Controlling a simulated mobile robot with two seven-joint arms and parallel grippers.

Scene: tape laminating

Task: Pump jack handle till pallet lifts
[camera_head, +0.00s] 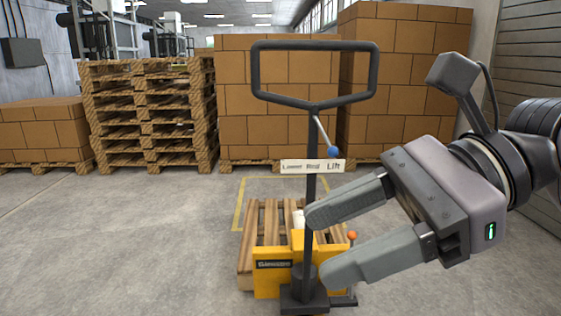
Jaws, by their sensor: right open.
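The jack handle (312,185) stands upright in the middle, a dark post with a wide closed loop (314,46) at its top. A small lever with a blue knob (333,152) hangs below the loop, above a white label (312,166) that reads "Lift" at its right end. The yellow jack body (273,279) is at the handle's foot. A wooden pallet (262,222) sits low behind it. My right gripper (318,243) is open and empty, its fingers pointing left beside the lower post, well below the loop. It partly hides the jack. My left gripper is not in view.
A small lever with an orange knob (352,236) stands at the jack's right. Stacked empty pallets (150,115) and box stacks (255,85) line the back. The floor (120,250) at left is clear.

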